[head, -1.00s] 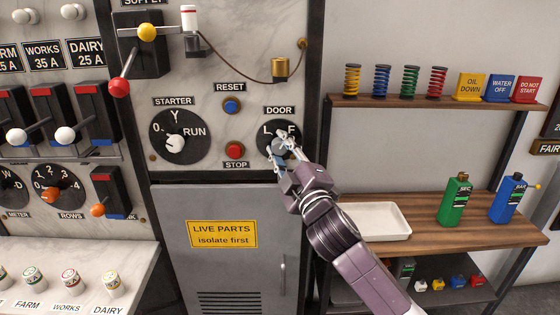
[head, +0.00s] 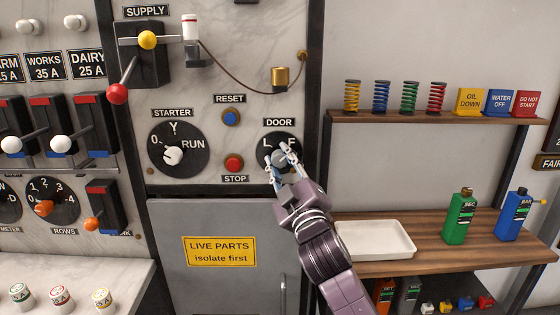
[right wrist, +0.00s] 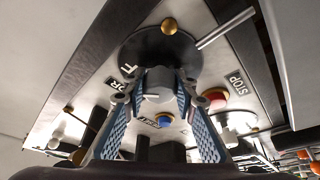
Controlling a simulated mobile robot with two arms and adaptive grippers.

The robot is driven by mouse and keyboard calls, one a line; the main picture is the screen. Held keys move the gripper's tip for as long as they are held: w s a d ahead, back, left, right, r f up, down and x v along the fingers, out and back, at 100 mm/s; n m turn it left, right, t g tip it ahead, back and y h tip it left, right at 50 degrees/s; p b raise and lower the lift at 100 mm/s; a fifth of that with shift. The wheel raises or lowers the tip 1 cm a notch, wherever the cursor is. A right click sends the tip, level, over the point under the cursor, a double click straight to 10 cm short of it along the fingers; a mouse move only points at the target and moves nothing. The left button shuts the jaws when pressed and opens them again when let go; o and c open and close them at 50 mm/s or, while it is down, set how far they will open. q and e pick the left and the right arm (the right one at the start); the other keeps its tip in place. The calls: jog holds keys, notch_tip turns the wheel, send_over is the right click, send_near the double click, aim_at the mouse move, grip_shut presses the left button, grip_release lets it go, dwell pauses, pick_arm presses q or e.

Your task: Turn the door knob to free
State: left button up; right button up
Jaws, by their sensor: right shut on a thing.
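The DOOR dial (head: 264,147) is a black disc on the marble panel, with the letters L and F at its top. Its grey door knob (head: 279,158) is at the disc's centre. My right gripper (head: 281,161) is at the knob, its fingers on either side. In the right wrist view the knob (right wrist: 156,84) sits between the tips of the right gripper (right wrist: 158,97), which is shut on it. The fingers partly cover the knob, so I cannot tell which letter it points to. My left gripper is not in view.
The red STOP button (head: 233,163) and blue RESET button (head: 231,118) are left of the dial. A grey cabinet door (head: 220,285) is below. The shelf (head: 450,265) at right holds a white tray (head: 375,240) and bottles, close to my right arm.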

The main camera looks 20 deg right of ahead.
jog(key=o, duration=1.2)
jog(key=shift+c, duration=0.2)
jog(key=v, duration=1.2)
